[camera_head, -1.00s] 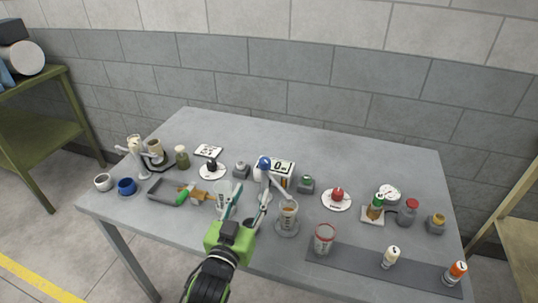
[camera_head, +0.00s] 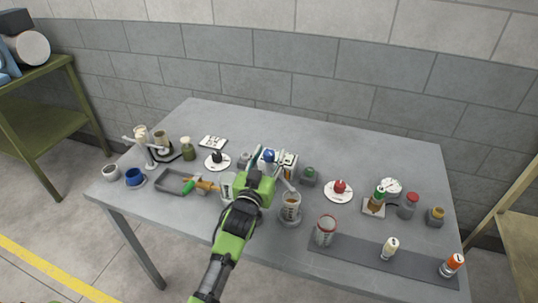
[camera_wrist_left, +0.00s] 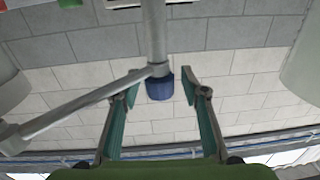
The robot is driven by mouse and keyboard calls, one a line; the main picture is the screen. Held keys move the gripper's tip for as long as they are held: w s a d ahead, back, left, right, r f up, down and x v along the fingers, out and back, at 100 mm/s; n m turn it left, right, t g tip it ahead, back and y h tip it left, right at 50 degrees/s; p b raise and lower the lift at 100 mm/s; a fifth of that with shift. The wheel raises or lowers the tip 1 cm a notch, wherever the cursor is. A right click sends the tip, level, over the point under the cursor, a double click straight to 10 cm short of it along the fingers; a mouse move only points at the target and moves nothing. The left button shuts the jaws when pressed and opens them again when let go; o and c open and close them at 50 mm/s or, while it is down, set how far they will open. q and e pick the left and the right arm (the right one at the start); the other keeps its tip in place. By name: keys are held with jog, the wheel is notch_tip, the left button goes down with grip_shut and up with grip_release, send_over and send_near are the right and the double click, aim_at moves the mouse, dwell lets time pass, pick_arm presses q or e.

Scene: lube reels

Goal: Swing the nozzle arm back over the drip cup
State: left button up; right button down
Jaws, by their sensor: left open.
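The dispenser stand has a blue top (camera_head: 268,155) and stands near the middle of the table. Its thin grey nozzle arm (camera_head: 287,185) slopes down to the right, its end near a clear measuring beaker (camera_head: 291,200) on a round base. My left gripper (camera_head: 272,163) is open at the stand's top. In the left wrist view, the open fingers (camera_wrist_left: 161,92) are on either side of a blue cap (camera_wrist_left: 160,86) on a grey post, apart from it. A grey arm (camera_wrist_left: 75,104) runs from there to the lower left. I cannot make out the drip cup; my gripper hides part of the table.
A grey tray (camera_head: 172,187) lies to the left. A second stand (camera_head: 150,152) is at far left. Several jars stand at the right.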

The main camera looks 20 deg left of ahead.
jog(key=shift+s, duration=0.2)
pick_arm(q)
grip_shut()
jog(key=shift+r+m+h+p, duration=0.35)
jog(key=shift+m+h+p, duration=0.15)
jog(key=shift+h+p, duration=0.2)
jog(key=shift+m+h+p, duration=0.4)
jog(key=shift+m+h, duration=0.1)
jog(key=shift+h, duration=0.3)
jog(key=shift+m+g+h, duration=0.3)
jog(key=shift+m+h, duration=0.4)
jog(key=shift+h, duration=0.5)
jog(key=shift+f+m+g+h, duration=0.15)
jog(key=shift+m+g+h, duration=0.15)
jog(key=shift+m+h, duration=0.6)
pick_arm(e)
jog(key=shift+s+d+r, duration=0.15)
jog(key=shift+s+r, duration=0.05)
jog(key=shift+r, duration=0.7)
